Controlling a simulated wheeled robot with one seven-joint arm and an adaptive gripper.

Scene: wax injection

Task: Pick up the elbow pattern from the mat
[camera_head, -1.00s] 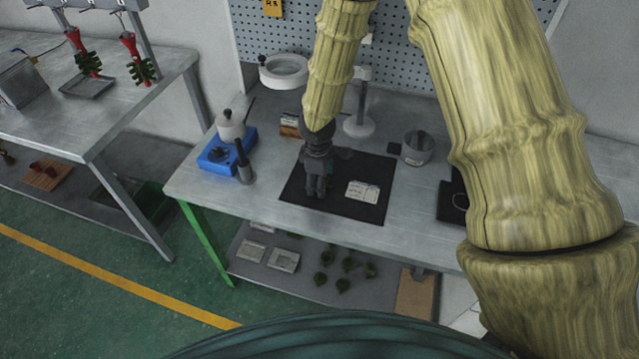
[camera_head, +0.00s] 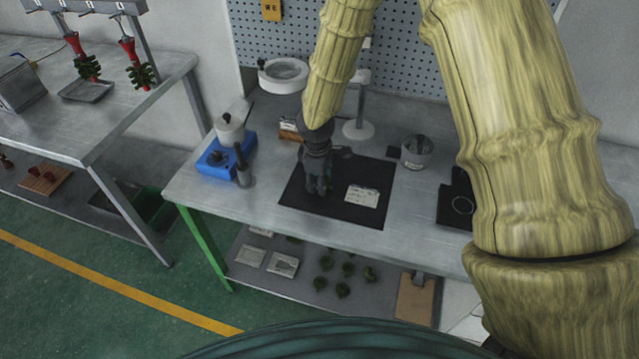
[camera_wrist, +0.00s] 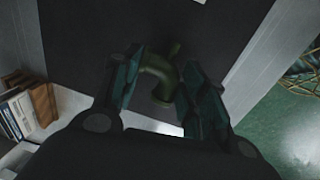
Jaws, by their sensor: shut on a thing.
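The elbow pattern (camera_wrist: 158,73) is a small dark green bent pipe shape, seen in the wrist view between the two fingers of my gripper (camera_wrist: 157,85). The fingers are shut on it. In the head view my gripper (camera_head: 317,188) points down over the left part of the black mat (camera_head: 342,217), and the pattern is too hidden there to make out. I cannot tell whether the pattern touches the mat (camera_wrist: 200,25) or is just above it. A white printed card (camera_head: 362,195) lies on the mat to the right of my gripper.
A blue-based device with a white pot (camera_head: 230,128) stands left of the mat, with a dark upright tool (camera_head: 243,170) beside it. A grey cup (camera_head: 416,152) and a lamp stand (camera_head: 358,129) are behind. Several green pieces (camera_head: 343,289) lie on the lower shelf.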

